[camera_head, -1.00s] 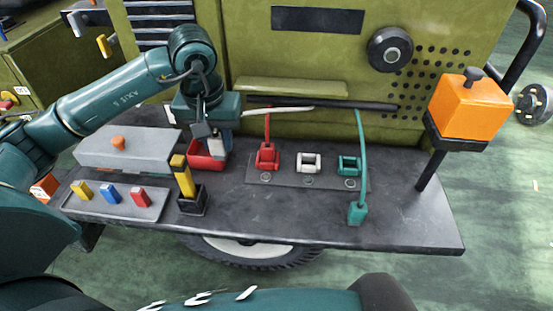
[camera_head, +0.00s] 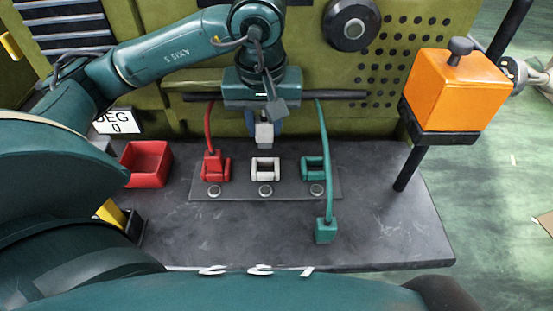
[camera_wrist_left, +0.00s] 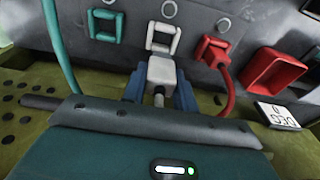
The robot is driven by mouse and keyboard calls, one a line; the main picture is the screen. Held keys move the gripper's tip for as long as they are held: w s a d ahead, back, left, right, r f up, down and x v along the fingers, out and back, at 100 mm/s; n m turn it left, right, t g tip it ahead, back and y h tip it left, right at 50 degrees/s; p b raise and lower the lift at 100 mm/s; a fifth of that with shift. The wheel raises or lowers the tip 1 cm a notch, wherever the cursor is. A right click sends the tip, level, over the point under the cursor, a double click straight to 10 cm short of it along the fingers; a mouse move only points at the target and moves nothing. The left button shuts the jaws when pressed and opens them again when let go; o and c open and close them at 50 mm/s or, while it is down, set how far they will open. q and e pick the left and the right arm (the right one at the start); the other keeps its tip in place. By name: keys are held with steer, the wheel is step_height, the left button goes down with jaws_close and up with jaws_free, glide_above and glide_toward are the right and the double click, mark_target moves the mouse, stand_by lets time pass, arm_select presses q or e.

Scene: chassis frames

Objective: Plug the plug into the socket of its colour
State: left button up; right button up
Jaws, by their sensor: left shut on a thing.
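My left gripper (camera_head: 264,124) is shut on a white plug (camera_head: 264,137). It holds the plug above and behind the white socket (camera_head: 265,168), apart from it. In the left wrist view the white plug (camera_wrist_left: 161,71) sits between the blue fingers, close to the white socket (camera_wrist_left: 163,37) in the picture. A red plug with a red cable is at the red socket (camera_head: 215,167). The green socket (camera_head: 315,168) looks empty; a green plug (camera_head: 326,231) on a green cable rests on the bench in front of it. My right gripper is not in view.
A red bin (camera_head: 147,164) stands left of the sockets. A yellow-topped item (camera_head: 111,213) is partly hidden by my arm. An orange box (camera_head: 455,88) on a post stands at the right. A dark bar (camera_head: 340,95) runs behind the sockets.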

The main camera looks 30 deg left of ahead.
mark_target(264, 147)
arm_select(q)
step_height(264, 147, down, 8)
steer(key=shift+s+r, duration=0.1)
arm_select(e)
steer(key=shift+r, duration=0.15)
